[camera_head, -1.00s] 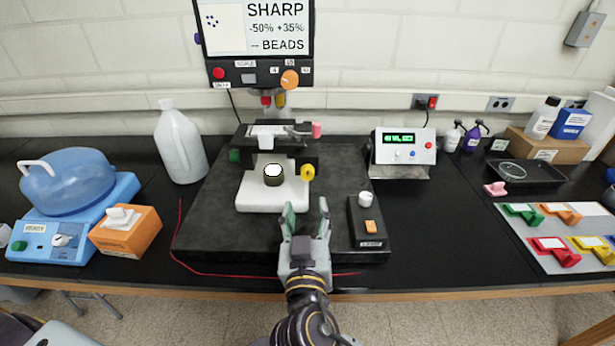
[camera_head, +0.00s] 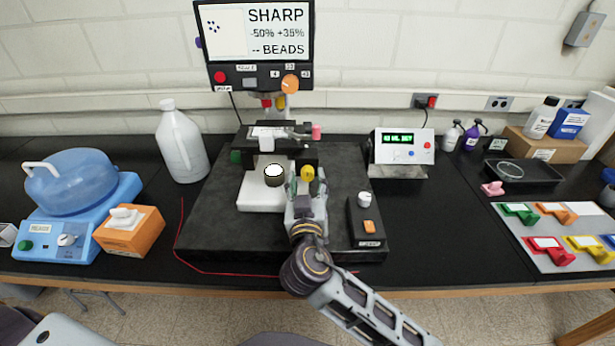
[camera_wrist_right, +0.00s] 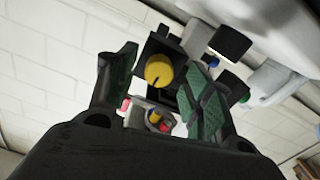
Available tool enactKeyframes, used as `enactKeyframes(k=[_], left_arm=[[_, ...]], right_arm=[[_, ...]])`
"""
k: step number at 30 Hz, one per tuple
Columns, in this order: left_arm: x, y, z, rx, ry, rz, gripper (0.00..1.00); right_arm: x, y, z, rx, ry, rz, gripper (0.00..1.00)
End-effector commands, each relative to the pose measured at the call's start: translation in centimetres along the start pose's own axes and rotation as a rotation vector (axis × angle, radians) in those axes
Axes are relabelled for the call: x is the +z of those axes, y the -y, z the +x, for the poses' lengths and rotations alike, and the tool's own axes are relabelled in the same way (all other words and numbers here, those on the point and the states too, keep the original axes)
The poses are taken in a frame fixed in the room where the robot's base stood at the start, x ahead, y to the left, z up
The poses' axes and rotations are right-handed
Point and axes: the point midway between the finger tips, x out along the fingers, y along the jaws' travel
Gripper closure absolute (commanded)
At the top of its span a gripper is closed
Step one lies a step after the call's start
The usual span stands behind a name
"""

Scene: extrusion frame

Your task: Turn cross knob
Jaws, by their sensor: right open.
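A yellow knob (camera_head: 307,173) sits on the right side of the dark and white microscope-like device (camera_head: 262,196). In the right wrist view the yellow knob (camera_wrist_right: 159,71) is round with a dark mark on its face. I cannot tell whether it is the one called the cross knob. My right gripper (camera_head: 306,188) is open just in front of this knob. In the right wrist view its green-padded fingers (camera_wrist_right: 163,80) stand apart on either side of the knob, with nothing held. Whether they touch it is unclear. My left gripper is not in view.
A black control box (camera_head: 366,222) with a white knob and orange switch lies right of my right gripper. A monitor (camera_head: 256,77) with an orange knob hangs above. A white jug (camera_head: 181,145) stands left. A meter (camera_head: 404,147) stands at the back right.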

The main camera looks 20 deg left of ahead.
Motion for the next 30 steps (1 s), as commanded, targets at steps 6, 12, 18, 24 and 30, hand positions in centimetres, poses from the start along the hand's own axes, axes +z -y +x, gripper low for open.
enactKeyframes(k=[6,12,18,24,30], left_arm=[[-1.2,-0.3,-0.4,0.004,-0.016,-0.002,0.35],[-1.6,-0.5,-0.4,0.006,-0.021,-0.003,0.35],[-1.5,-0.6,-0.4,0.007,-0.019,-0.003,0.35],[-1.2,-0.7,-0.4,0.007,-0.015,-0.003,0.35],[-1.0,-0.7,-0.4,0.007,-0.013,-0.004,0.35]], right_arm=[[-0.1,0.0,1.6,0.001,-0.001,-0.001,0.49],[0.0,0.0,2.0,0.001,0.001,0.000,0.49],[0.0,0.0,2.0,0.000,0.001,0.001,0.49],[0.0,0.0,2.0,0.000,0.001,0.001,0.69],[0.0,0.0,2.0,0.000,0.000,0.000,0.94]])
